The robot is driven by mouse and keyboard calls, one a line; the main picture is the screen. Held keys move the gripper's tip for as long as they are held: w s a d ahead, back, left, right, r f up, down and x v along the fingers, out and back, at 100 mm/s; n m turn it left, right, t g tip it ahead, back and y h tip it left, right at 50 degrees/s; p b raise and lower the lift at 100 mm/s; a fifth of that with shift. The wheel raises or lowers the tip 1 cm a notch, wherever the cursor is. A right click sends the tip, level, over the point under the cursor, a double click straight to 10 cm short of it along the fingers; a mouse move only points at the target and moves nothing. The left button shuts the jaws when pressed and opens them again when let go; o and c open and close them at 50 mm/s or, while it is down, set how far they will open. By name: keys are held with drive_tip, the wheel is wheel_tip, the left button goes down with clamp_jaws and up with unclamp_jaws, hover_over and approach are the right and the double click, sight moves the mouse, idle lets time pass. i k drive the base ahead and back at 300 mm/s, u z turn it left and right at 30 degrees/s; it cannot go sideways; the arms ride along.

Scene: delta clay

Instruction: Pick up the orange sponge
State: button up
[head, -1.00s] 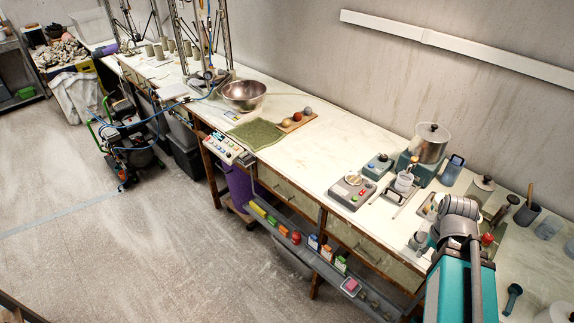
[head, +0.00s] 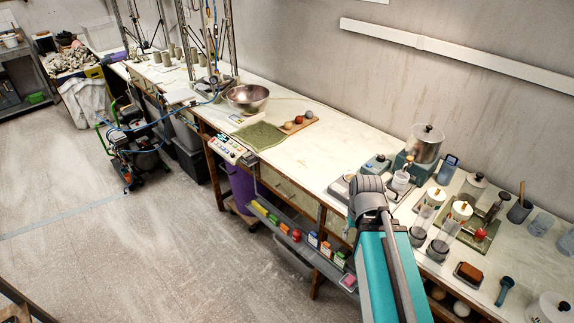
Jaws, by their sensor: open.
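A brownish-orange block (head: 469,271), which looks like the orange sponge, lies on a small dark dish near the front edge of the white workbench, at the lower right of the head view. It is uncovered and to the right of my teal arm. My arm rises from the bottom of the view to a grey joint over the bench front. My gripper and its fingers do not show; the arm's end is hidden from this view.
A metal canister (head: 425,144) stands farther back.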

sight(468, 271)
drive_tip(key=u, duration=0.9)
drive_tip(key=k, duration=0.7)
drive_tip(key=z, duration=0.85)
drive_tip(key=i, duration=1)
drive_tip(key=z, duration=0.05)
